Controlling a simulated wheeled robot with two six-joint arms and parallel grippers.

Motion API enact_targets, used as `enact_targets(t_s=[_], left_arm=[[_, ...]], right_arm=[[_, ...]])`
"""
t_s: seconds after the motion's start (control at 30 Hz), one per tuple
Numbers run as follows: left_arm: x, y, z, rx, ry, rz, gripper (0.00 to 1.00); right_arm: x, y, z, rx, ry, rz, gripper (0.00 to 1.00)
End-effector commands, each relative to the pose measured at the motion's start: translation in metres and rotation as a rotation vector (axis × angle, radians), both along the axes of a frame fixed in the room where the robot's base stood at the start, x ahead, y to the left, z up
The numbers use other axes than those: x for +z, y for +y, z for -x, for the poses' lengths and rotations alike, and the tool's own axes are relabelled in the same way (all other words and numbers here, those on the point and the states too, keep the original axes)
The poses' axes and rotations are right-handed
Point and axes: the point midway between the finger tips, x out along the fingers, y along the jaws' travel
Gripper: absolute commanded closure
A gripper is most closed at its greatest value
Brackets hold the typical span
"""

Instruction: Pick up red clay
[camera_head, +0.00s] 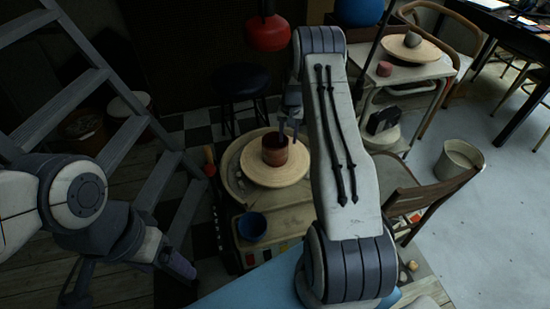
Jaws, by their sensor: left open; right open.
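A reddish-brown clay cylinder (275,149) stands upright on the round pale wheel disc (262,177), left of the picture's middle. A smaller reddish lump (384,68) sits on the cart at the upper right; I cannot tell which one is the red clay. My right gripper (289,127) is open, with its fingers pointing down just above and beside the rim of the cylinder. It looks empty; I cannot tell whether it touches the rim. My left gripper (76,291) is open and low at the lower left, far from both, partly lost in shadow.
A blue bowl (252,226) stands in front of the wheel. A grey ladder (88,88) leans at the left. A dark stool (239,81) is behind the wheel, under a red lamp (267,32).

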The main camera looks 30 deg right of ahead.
Motion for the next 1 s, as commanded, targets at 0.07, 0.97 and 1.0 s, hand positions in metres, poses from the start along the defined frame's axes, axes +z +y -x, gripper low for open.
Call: enact_targets(t_s=[0.07,0.97,1.0], left_arm=[[-0.002,0.0,0.0,0.0,0.0,0.0,0.19],[-0.007,0.0,0.0,0.0,0.0,0.0,0.19],[-0.007,0.0,0.0,0.0,0.0,0.0,0.19]], right_arm=[[-0.012,0.001,0.0,0.001,0.002,-0.001,0.55],[-0.072,0.003,0.0,0.003,0.0,0.0,0.93],[-0.072,0.003,0.001,0.003,0.0,0.0,1.0]])
